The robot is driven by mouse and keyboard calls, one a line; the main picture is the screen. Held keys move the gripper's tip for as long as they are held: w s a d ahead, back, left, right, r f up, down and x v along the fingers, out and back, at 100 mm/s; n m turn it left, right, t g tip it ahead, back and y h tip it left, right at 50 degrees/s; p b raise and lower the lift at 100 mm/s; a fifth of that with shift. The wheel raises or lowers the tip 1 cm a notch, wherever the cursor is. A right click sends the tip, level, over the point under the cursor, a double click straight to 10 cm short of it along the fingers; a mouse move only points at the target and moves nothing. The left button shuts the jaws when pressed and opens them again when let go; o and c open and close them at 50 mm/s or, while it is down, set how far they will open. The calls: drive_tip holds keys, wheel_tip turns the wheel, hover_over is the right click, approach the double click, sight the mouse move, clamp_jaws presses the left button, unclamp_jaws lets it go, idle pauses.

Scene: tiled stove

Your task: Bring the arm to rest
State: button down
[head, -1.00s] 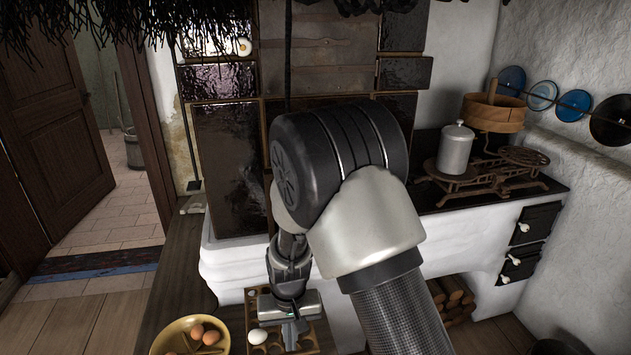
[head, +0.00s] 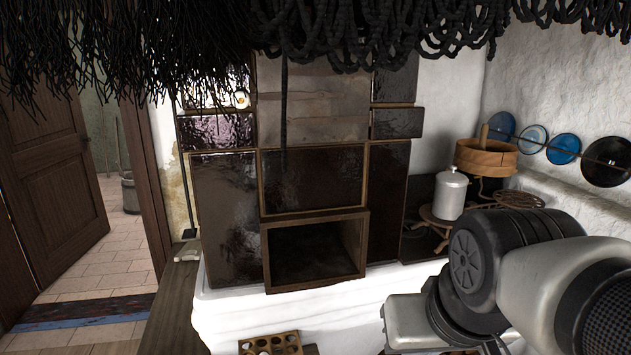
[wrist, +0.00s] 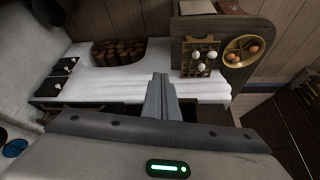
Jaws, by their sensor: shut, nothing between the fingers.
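My gripper (wrist: 161,98) shows in the wrist view with its two fingers together and nothing between them. It hangs in the air, pointing towards the white stove base (wrist: 95,83). In the head view my arm is folded at the lower right, in front of the stove's right side. The fingertips cannot be made out there.
A wooden egg tray (wrist: 187,70) with a few white eggs and a yellow bowl (wrist: 229,57) of brown eggs stand on a bench. The open stove niche (head: 362,245) is clear.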

wheel_tip(320, 180, up, 21)
drive_tip(key=s+p, duration=0.1)
drive_tip(key=p, duration=1.9)
drive_tip(key=shift+s+d, duration=0.3)
drive_tip(key=shift+d, duration=0.1)
drive_tip(key=shift+f, duration=0.1)
